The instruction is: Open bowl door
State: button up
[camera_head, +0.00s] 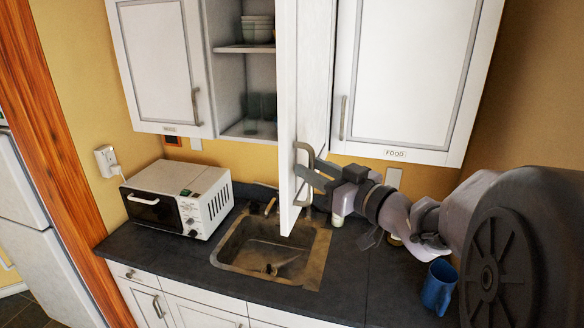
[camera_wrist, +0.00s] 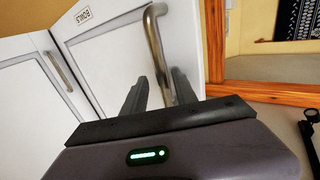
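The bowl door (camera_head: 303,75) is a white cupboard door, swung well out from the wall cabinet and seen nearly edge-on in the head view. In the wrist view the door (camera_wrist: 115,55) bears a small BOWLS label. Its curved metal handle (camera_head: 303,172) faces my gripper (camera_head: 310,177). In the wrist view the handle (camera_wrist: 155,40) runs down between the two fingers of my gripper (camera_wrist: 160,82). The fingers stand apart, with a visible gap beside the bar. Whether a finger touches the handle is unclear. Bowls (camera_head: 257,28) show on a shelf inside the open cabinet.
Glasses (camera_head: 262,105) stand on the lower shelf. The closed FOOD door (camera_head: 405,70) is on the right, another closed door (camera_head: 158,65) on the left. Below are a microwave (camera_head: 178,195), a sink (camera_head: 268,250) and a blue mug (camera_head: 438,287) on the dark counter (camera_head: 345,285).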

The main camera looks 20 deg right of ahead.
jog(key=v, duration=1.7)
jog(key=shift+s, duration=0.25)
jog(key=shift+f, duration=0.1)
